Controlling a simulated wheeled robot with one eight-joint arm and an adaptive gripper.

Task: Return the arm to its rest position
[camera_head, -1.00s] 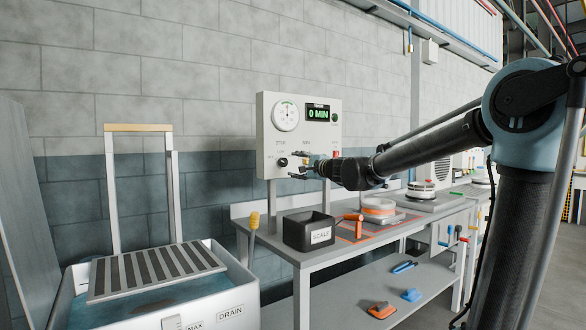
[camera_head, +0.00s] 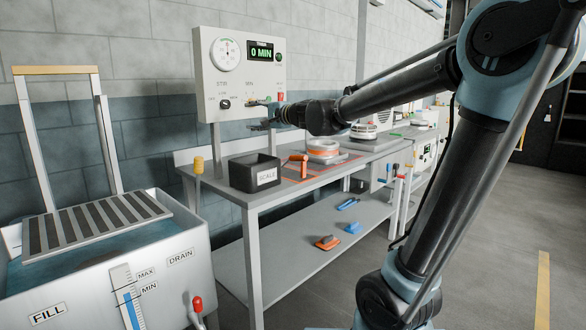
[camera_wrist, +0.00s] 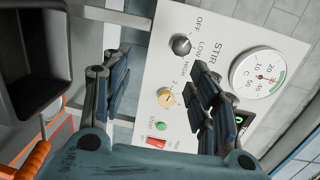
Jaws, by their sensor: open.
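My gripper (camera_head: 262,116) is open and empty in front of the lower part of a white control panel (camera_head: 213,72). My arm reaches across from the right of the head view. In the wrist view the two fingers of my gripper (camera_wrist: 158,95) stand apart, with the panel face (camera_wrist: 155,70) between and beyond them. A black stir knob (camera_wrist: 181,44), a tan knob (camera_wrist: 170,98), a green button (camera_wrist: 161,126) and a red switch (camera_wrist: 155,142) show there. I cannot tell how far the fingertips are from the panel.
A water tank (camera_head: 180,247) with a striped grating (camera_head: 95,225) stands at left. Open floor (camera_head: 490,240) lies at right.

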